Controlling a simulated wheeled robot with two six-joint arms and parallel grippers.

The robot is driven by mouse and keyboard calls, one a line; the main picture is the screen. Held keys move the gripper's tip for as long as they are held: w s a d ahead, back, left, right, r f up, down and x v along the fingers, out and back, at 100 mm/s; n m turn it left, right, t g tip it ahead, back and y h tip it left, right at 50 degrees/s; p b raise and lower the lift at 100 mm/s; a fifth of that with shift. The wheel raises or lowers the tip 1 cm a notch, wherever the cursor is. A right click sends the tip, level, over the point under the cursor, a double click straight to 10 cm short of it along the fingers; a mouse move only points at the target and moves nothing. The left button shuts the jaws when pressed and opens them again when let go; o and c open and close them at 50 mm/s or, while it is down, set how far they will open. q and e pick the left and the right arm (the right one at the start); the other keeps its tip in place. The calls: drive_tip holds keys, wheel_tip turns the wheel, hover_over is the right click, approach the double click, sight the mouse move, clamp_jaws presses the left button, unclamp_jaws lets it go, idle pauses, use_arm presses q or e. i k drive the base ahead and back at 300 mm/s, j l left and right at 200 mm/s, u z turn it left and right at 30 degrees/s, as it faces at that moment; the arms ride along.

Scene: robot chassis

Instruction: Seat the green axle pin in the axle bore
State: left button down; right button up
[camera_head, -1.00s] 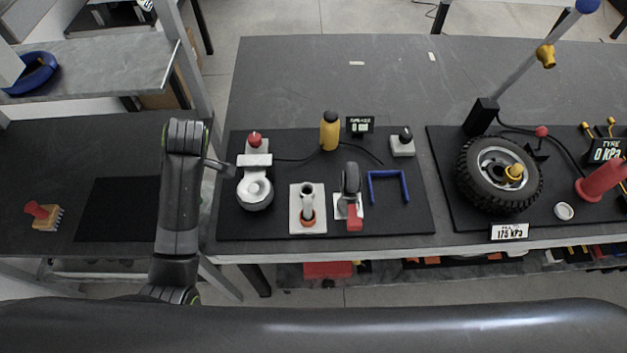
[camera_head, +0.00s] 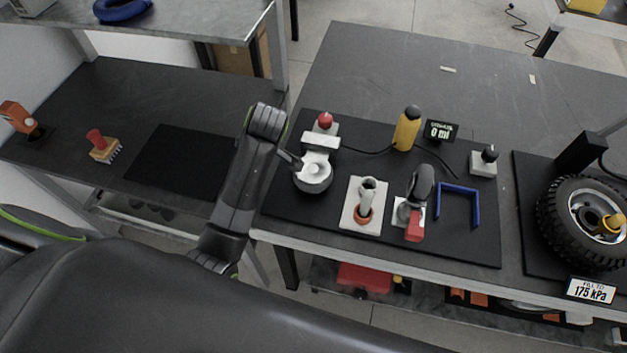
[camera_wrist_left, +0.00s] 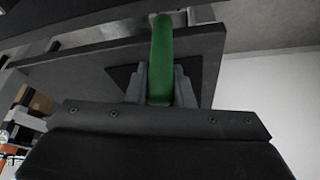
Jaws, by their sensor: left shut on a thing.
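The green axle pin (camera_wrist_left: 161,60) shows in the left wrist view. It stands lengthwise between the two grey fingers of my left gripper (camera_wrist_left: 160,88), which are shut on it. In the head view my left gripper (camera_head: 291,159) is at the left edge of the black mat, just left of the white and grey round unit (camera_head: 313,175); the pin cannot be made out there. A caster wheel in a fork with a red lever (camera_head: 414,229) stands on the mat's right half. The axle bore cannot be made out. My right gripper is not in view.
A white block (camera_head: 350,217) with an orange ring and grey post stands mid-mat. A blue U-shaped frame (camera_head: 459,189), yellow bottle (camera_head: 407,130) and red-knobbed unit (camera_head: 325,122) stand nearby. A tyre (camera_head: 554,219) is at right.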

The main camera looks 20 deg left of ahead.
sight(312, 178)
drive_tip(key=k+j+z, duration=0.1)
drive_tip(key=j+z, duration=0.15)
drive_tip(key=j, duration=0.15)
drive_tip(key=k+j+z, duration=0.2)
drive_tip(key=j, duration=0.2)
drive_tip(key=k+j+z, duration=0.1)
drive_tip(key=j+z, duration=0.15)
drive_tip(key=k+j+z, duration=0.2)
drive_tip(key=j, duration=0.25)
drive_tip(key=i+j+z, duration=0.1)
drive_tip(key=i, duration=0.25)
